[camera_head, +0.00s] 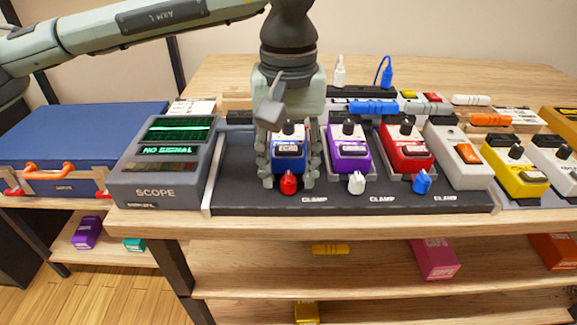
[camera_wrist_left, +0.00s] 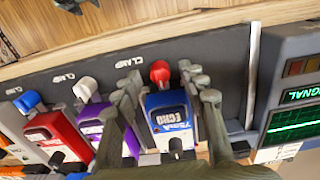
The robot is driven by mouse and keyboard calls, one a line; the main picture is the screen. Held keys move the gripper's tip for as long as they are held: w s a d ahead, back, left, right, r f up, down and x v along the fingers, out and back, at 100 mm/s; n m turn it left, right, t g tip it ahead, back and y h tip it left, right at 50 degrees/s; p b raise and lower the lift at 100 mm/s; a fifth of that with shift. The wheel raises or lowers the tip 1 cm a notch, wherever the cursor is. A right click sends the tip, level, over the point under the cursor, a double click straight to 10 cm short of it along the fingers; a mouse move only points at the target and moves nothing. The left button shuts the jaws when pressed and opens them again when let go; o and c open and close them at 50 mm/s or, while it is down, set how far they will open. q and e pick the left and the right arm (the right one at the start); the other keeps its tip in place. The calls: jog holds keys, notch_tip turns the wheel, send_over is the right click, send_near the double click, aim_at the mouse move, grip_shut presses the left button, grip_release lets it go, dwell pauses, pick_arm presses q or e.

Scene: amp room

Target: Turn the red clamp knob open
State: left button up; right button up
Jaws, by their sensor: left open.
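The red clamp knob (camera_head: 288,183) sits on the front of the dark pedalboard (camera_head: 240,190), before the blue pedal (camera_head: 289,152). My left gripper (camera_head: 289,178) points down over the blue pedal, its open fingers on either side of the pedal and near the knob. In the left wrist view the red knob (camera_wrist_left: 160,71) lies between the spread fingertips of my left gripper (camera_wrist_left: 160,78), with gaps on both sides. The blue pedal (camera_wrist_left: 168,115) is between the fingers too. The fingers hide part of it.
A white knob (camera_head: 356,183) by the purple pedal (camera_head: 348,150) and a blue knob (camera_head: 422,182) by the red pedal (camera_head: 405,148) stand to the right. The scope (camera_head: 160,188) stands close on the left. A blue case (camera_head: 85,130) is further left.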

pick_arm(q)
jog(key=shift+f, duration=0.25)
jog(key=shift+c, duration=0.4)
grip_shut()
